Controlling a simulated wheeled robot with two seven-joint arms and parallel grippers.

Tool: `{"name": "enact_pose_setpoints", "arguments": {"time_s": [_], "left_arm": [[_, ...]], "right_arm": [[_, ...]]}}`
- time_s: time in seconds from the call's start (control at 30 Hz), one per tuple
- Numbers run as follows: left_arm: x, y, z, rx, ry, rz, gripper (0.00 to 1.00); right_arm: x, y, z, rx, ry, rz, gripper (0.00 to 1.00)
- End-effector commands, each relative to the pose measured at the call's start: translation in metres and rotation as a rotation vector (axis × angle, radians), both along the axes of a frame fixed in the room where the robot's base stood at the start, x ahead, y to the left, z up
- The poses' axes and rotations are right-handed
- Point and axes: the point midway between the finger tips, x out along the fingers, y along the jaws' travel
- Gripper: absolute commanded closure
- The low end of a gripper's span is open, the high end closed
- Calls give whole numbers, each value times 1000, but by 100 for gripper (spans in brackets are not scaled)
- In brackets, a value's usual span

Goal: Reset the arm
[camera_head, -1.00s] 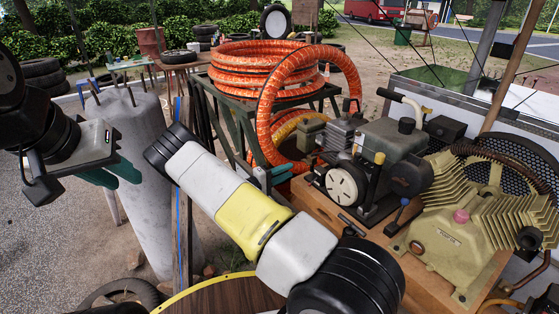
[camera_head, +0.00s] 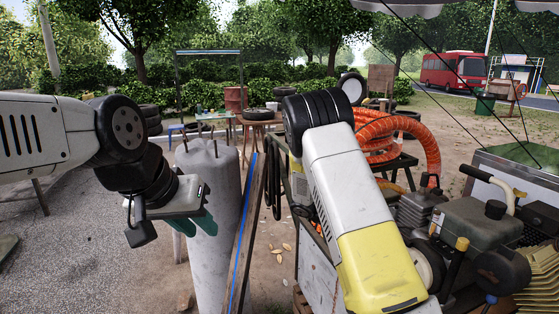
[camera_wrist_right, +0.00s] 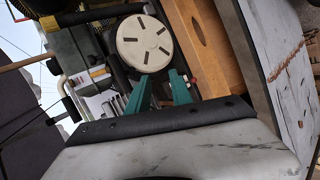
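My left arm comes in from the left in the head view. Its gripper (camera_head: 198,224) points down with two green fingers spread a little apart and nothing visible between them. It shows in front of a grey cylinder (camera_head: 212,190); I cannot tell whether they touch. My right arm, white and yellow (camera_head: 350,185), crosses the middle of the head view and hides part of the cart; its gripper is hidden there. In the right wrist view, the right gripper's (camera_wrist_right: 160,86) green fingers are apart and empty, near a round pale slotted cover (camera_wrist_right: 144,43) on the machine.
The compressor machinery (camera_head: 465,230) fills the lower right. An orange coiled hose (camera_head: 425,150) hangs behind my right arm. A wooden post with a blue strip (camera_head: 241,235) leans beside the cylinder. Open gravel (camera_head: 80,240) lies at the left.

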Motion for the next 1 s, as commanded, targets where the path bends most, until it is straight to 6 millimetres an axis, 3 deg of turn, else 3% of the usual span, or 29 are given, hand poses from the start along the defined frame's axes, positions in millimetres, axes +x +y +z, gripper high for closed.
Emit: {"name": "enact_pose_setpoints", "arguments": {"time_s": [0.47,1.0], "left_arm": [[0,0,0,0,0,0,71],[0,0,0,0,0,0,71]], "right_arm": [[-84,42,90,570,-78,-50,74],[-183,102,196,1009,-335,173,74]]}}
